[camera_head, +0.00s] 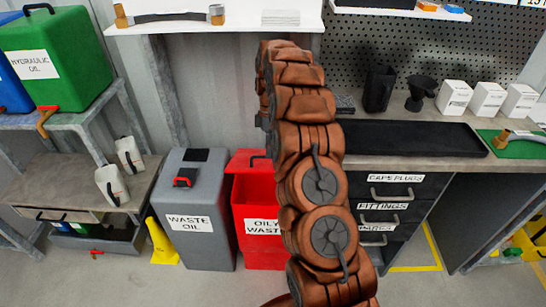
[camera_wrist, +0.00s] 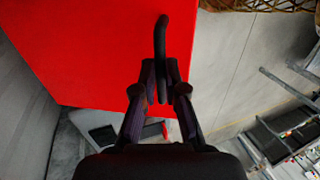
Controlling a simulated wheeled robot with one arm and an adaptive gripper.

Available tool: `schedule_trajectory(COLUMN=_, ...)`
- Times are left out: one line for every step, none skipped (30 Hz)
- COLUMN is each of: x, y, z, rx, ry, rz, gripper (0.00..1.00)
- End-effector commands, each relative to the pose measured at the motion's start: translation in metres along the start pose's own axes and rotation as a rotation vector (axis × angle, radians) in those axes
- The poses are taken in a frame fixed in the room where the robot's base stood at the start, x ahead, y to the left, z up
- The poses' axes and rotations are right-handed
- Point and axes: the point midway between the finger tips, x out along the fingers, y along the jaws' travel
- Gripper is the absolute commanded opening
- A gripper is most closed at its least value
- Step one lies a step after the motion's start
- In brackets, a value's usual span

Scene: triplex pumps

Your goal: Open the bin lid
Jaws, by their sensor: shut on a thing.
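The red bin (camera_head: 262,226), labelled OILY WASTE, stands on the floor at the centre, partly hidden by my arm. Its red lid (camera_head: 240,163) appears tilted up at the back, with a darker red area showing below it. A black handle shows at the lid's top edge. In the wrist view the lid (camera_wrist: 95,50) fills the upper left, and the curved black handle (camera_wrist: 161,38) runs down between my fingers. My gripper (camera_wrist: 163,92) is shut on this handle. In the head view my arm hides the gripper.
A grey WASTE OIL bin (camera_head: 198,245) stands close on the left, with a yellow wedge-shaped object (camera_head: 162,243) beside it. The workbench with drawers (camera_head: 392,205) is on the right. A shelf (camera_head: 220,22) overhangs behind. Grey floor lies in front.

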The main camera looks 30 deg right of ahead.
Motion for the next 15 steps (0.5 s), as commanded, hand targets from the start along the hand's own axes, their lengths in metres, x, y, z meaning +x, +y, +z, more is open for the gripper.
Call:
schedule_trajectory(x=-0.003, y=0.012, z=0.000, rx=0.003, ry=0.001, rz=0.027, gripper=0.00)
schedule_trajectory(x=-0.004, y=0.014, z=-0.001, rx=0.003, ry=0.001, rz=0.025, gripper=0.00)
schedule_trajectory(x=-0.005, y=0.015, z=-0.002, rx=0.003, ry=0.000, rz=0.022, gripper=0.00)
schedule_trajectory(x=-0.005, y=0.017, z=-0.003, rx=0.003, ry=-0.001, rz=0.021, gripper=0.00)
schedule_trajectory(x=-0.006, y=0.018, z=-0.004, rx=0.002, ry=-0.001, rz=0.020, gripper=0.00)
schedule_trajectory(x=-0.007, y=0.021, z=-0.005, rx=0.002, ry=-0.002, rz=0.021, gripper=0.00)
schedule_trajectory(x=-0.008, y=0.022, z=-0.005, rx=0.002, ry=-0.002, rz=0.022, gripper=0.00)
schedule_trajectory(x=-0.009, y=0.024, z=-0.006, rx=0.002, ry=-0.002, rz=0.022, gripper=0.00)
schedule_trajectory(x=-0.009, y=0.025, z=-0.007, rx=0.002, ry=-0.003, rz=0.020, gripper=0.00)
schedule_trajectory(x=-0.009, y=0.026, z=-0.008, rx=0.001, ry=-0.004, rz=0.018, gripper=0.00)
schedule_trajectory(x=-0.009, y=0.026, z=-0.008, rx=0.001, ry=-0.005, rz=0.016, gripper=0.00)
schedule_trajectory(x=-0.009, y=0.028, z=-0.009, rx=0.001, ry=-0.006, rz=0.013, gripper=0.00)
schedule_trajectory(x=-0.009, y=0.028, z=-0.009, rx=0.000, ry=-0.006, rz=0.013, gripper=0.00)
schedule_trajectory(x=-0.009, y=0.029, z=-0.010, rx=0.000, ry=-0.007, rz=0.013, gripper=0.00)
schedule_trajectory(x=-0.009, y=0.030, z=-0.011, rx=-0.001, ry=-0.008, rz=0.013, gripper=0.00)
